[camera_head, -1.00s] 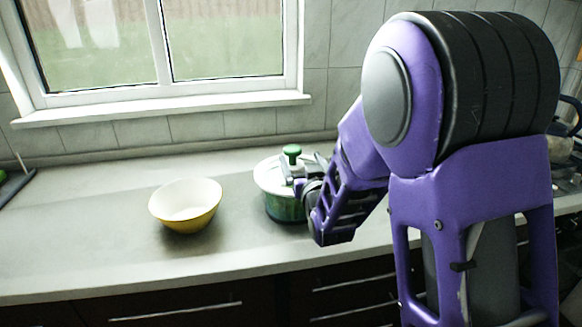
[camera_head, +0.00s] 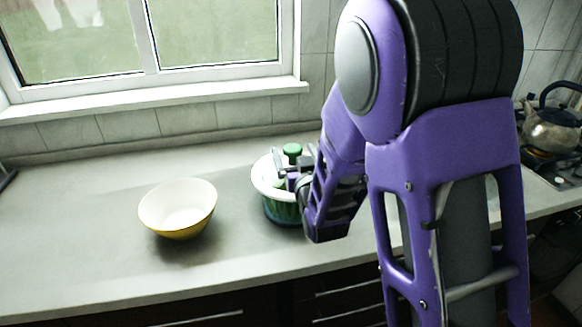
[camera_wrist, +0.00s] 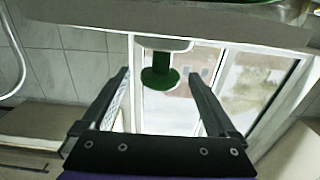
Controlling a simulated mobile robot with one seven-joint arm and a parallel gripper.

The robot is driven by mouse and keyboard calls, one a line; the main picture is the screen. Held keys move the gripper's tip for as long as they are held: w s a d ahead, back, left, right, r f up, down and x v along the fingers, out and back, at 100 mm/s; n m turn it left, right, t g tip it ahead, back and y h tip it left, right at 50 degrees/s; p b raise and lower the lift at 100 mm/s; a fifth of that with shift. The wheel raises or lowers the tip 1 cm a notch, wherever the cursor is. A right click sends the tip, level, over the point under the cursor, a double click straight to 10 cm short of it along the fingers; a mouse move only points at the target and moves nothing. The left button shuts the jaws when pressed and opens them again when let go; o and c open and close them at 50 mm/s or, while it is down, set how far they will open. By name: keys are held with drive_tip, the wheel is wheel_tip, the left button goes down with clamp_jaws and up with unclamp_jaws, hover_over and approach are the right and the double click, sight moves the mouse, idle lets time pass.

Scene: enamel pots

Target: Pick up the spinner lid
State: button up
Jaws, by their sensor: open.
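The spinner lid (camera_head: 264,181) is a pale disc with a green knob (camera_head: 292,149) on top. It sits on the green spinner bowl (camera_head: 281,211) on the counter, partly hidden behind my gripper. My gripper (camera_head: 292,166) is at the lid's right side, close to the knob. In the wrist view, which looks upside down, the green knob (camera_wrist: 160,73) shows between the tips of the open fingers (camera_wrist: 158,76), with a visible gap on each side. The lid's pale edge (camera_wrist: 225,28) crosses the top of that view.
A yellow bowl (camera_head: 178,210), white inside, stands left of the spinner with a gap between. A metal kettle (camera_head: 552,127) is on the stove at the far right. A window (camera_head: 150,45) and tiled wall lie behind.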

clamp_jaws()
idle(0.5)
drive_tip(key=shift+r, duration=0.1)
